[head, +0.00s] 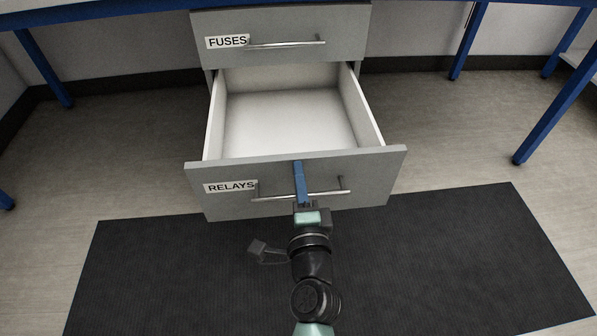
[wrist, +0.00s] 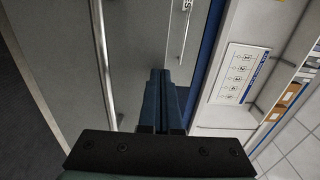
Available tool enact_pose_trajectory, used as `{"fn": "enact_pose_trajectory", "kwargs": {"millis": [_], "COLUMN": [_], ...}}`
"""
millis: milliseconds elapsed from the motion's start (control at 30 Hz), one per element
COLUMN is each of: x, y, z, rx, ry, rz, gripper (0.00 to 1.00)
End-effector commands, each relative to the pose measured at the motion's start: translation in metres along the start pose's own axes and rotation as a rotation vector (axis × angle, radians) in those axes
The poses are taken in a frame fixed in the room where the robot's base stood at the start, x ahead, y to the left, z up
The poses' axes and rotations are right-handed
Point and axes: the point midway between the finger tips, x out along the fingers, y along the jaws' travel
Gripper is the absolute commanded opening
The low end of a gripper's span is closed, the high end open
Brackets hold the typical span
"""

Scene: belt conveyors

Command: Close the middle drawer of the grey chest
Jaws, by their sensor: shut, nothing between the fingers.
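The grey chest (head: 282,24) stands under a bench. Its drawer labelled RELAYS (head: 225,206) is pulled well out, and its white inside (head: 290,120) looks empty. The drawer labelled FUSES (head: 350,28), directly above, is shut. No drawer below RELAYS can be seen. My gripper (head: 298,164) is shut and empty, its blue fingers in front of the RELAYS drawer front and overlapping the middle of its bar handle (head: 330,193) in the head view. I cannot tell whether they touch. In the wrist view the shut fingers (wrist: 160,75) show in the centre, beside grey panels.
A black mat (head: 440,260) lies on the floor around my arm. Blue bench legs (head: 550,115) stand at both sides, with open floor between them and the drawer. A shelf with boxes (wrist: 290,95) shows at the right in the wrist view.

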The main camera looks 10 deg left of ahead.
Motion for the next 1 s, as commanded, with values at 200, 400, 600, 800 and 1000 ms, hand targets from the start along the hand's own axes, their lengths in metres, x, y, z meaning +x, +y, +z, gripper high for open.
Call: {"fn": "enact_pose_trajectory", "kwargs": {"millis": [200, 400, 600, 800, 1000], "x": [0.006, 0.006, 0.013, 0.045, 0.093], "y": [0.000, 0.000, 0.000, -0.001, -0.001], "z": [0.001, 0.001, 0.001, 0.001, 0.001], "rx": [-0.001, -0.001, 0.000, -0.001, -0.001], "ry": [-0.001, -0.001, -0.002, -0.003, -0.003], "rz": [0.000, 0.000, -0.001, -0.003, -0.003], "gripper": [0.00, 0.00, 0.00, 0.00, 0.00]}}
